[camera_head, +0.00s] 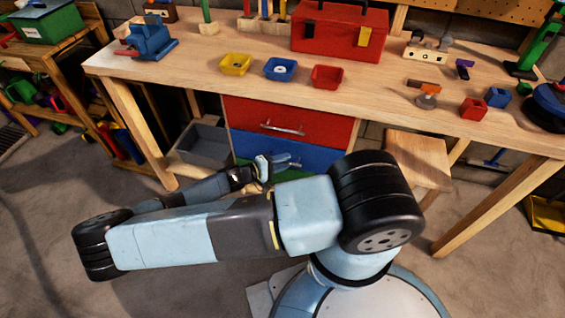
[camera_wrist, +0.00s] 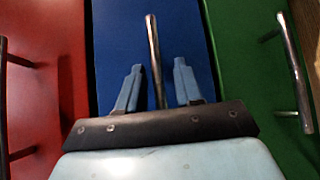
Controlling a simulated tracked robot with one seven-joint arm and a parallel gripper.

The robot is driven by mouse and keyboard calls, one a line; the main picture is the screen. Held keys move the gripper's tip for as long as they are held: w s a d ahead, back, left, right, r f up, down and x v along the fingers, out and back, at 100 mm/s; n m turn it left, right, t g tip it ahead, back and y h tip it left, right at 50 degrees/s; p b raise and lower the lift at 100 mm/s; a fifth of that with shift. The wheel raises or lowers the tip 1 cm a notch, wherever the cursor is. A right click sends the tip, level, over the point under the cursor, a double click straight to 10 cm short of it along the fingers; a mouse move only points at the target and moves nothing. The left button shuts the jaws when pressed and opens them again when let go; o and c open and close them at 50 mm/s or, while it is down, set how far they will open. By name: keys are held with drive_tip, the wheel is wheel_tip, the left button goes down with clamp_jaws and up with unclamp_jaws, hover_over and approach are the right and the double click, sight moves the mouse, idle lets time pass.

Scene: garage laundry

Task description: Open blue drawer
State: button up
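The blue drawer (camera_head: 312,154) is the middle one in the unit under the workbench, below the red drawer (camera_head: 290,118). Its front looks flush with the unit. In the wrist view the blue front (camera_wrist: 190,25) fills the middle, with its metal bar handle (camera_wrist: 153,50). My gripper (camera_wrist: 159,82) is open, one blue finger on each side of the handle, with gaps showing between fingers and bar. In the head view my gripper (camera_head: 273,163) is in front of the blue drawer and partly hides it. The green drawer (camera_wrist: 250,60) is mostly hidden by my arm in the head view.
The workbench top (camera_head: 205,85) overhangs the drawers and holds small bins and a red toolbox (camera_head: 340,30). A grey crate (camera_head: 205,143) stands left of the drawers. A wooden stool (camera_head: 418,158) stands to the right. The floor at left is open.

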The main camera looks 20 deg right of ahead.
clamp_jaws()
idle(0.6)
